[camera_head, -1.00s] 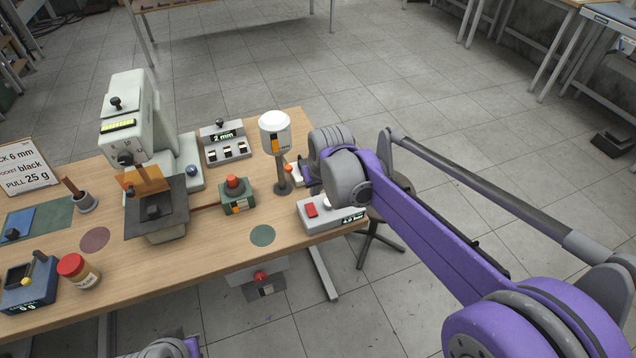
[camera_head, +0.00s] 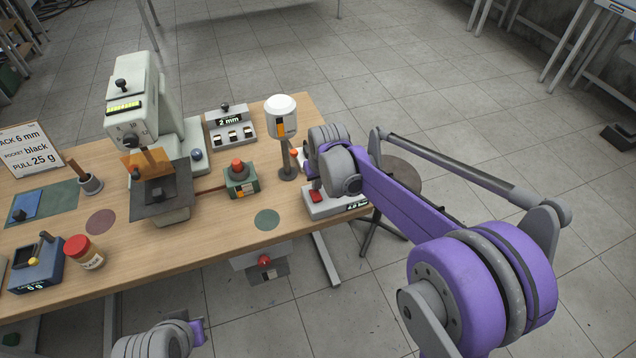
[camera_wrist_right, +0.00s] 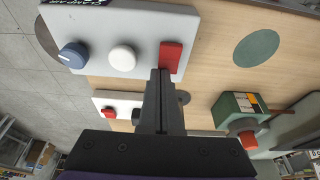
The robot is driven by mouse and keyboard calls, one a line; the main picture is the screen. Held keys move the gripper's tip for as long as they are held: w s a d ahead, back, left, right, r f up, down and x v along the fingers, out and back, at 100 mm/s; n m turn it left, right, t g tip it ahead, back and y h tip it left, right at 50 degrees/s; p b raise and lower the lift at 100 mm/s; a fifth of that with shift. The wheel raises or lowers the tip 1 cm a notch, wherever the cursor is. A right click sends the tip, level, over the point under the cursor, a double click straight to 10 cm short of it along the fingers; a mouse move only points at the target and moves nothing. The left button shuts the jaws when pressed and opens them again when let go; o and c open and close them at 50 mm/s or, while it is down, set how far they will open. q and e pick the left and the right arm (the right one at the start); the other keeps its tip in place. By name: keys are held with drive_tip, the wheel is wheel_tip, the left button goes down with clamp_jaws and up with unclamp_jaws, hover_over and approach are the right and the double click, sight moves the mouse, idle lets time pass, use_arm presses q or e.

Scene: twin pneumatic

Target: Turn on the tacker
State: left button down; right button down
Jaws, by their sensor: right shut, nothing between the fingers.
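The tacker is likely the tall pale machine (camera_head: 130,95) at the left of the table, above a dark tray (camera_head: 170,207). A pale control box (camera_head: 335,208) sits at the table's right corner. In the right wrist view this box (camera_wrist_right: 115,22) carries a red switch (camera_wrist_right: 171,57), a white button (camera_wrist_right: 122,58) and a blue knob (camera_wrist_right: 73,55). My right gripper (camera_wrist_right: 161,73) is shut and empty, its tips right at the red switch; contact cannot be told. Of my left arm, only a part shows at the bottom edge, without fingers.
A white-headed post (camera_head: 282,120) and a green box with a red button (camera_head: 240,180) stand left of my right gripper. A smaller white box (camera_wrist_right: 123,103) with a red knob is close by. A grey box (camera_head: 262,262) hangs below the front edge.

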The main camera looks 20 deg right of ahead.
sight(319, 194)
drive_tip(key=shift+f, duration=0.1)
drive_tip(key=shift+s+d, duration=0.1)
drive_tip(key=shift+s, duration=0.65)
wheel_tip(319, 194, up, 6)
drive_tip(key=p, duration=0.3)
drive_tip(key=shift+w+f, duration=0.1)
drive_tip(key=shift+f, duration=0.1)
wheel_tip(319, 194, up, 9)
drive_tip(key=shift+f, duration=0.15)
